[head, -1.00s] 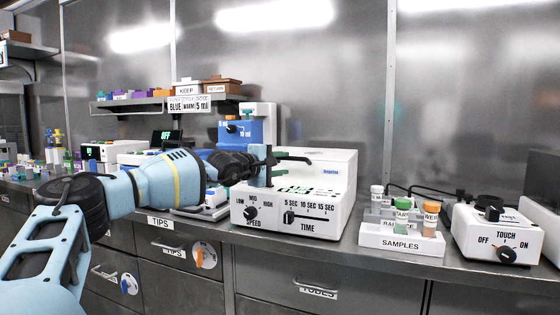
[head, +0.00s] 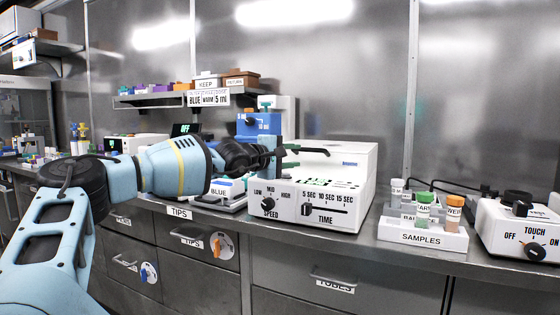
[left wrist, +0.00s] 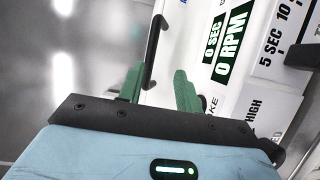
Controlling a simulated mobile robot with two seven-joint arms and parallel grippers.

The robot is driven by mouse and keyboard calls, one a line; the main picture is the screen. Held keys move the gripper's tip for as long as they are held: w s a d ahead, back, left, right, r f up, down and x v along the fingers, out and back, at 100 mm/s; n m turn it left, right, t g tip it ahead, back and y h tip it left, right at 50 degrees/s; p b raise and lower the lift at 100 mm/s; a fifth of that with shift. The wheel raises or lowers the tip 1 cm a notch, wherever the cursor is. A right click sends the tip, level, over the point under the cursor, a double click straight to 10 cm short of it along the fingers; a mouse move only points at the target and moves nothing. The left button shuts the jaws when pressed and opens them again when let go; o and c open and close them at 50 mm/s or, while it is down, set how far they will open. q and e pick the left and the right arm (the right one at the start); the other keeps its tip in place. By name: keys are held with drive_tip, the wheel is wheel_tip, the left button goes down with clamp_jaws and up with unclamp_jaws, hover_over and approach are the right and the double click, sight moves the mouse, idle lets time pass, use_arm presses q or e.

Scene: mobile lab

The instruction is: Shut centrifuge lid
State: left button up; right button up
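The centrifuge (head: 345,194) is the white box on the bench with SPEED and TIME controls. Its top looks flat and low, and the lid appears down, though my arm hides part of it. A black lid handle (head: 313,151) sticks out beside my left gripper (head: 287,157), which is over the box's left part. In the left wrist view my left gripper (left wrist: 159,87) has its green fingers apart. The black handle (left wrist: 154,50) reaches toward the gap between them; I cannot tell whether they touch. The display (left wrist: 230,45) reads 0 SEC and 0 RPM. My right gripper is not in view.
A SAMPLES rack (head: 420,234) with capped tubes stands right of the centrifuge, then a white TOUCH mixer (head: 515,230). A blue-and-white device (head: 262,125) stands behind my gripper. Drawers (head: 320,265) are below the bench edge.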

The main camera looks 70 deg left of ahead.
use_arm(q)
drive_tip(key=shift+b+v, duration=0.55)
drive_tip(key=shift+v, duration=1.95)
drive_tip(key=shift+s, duration=0.1)
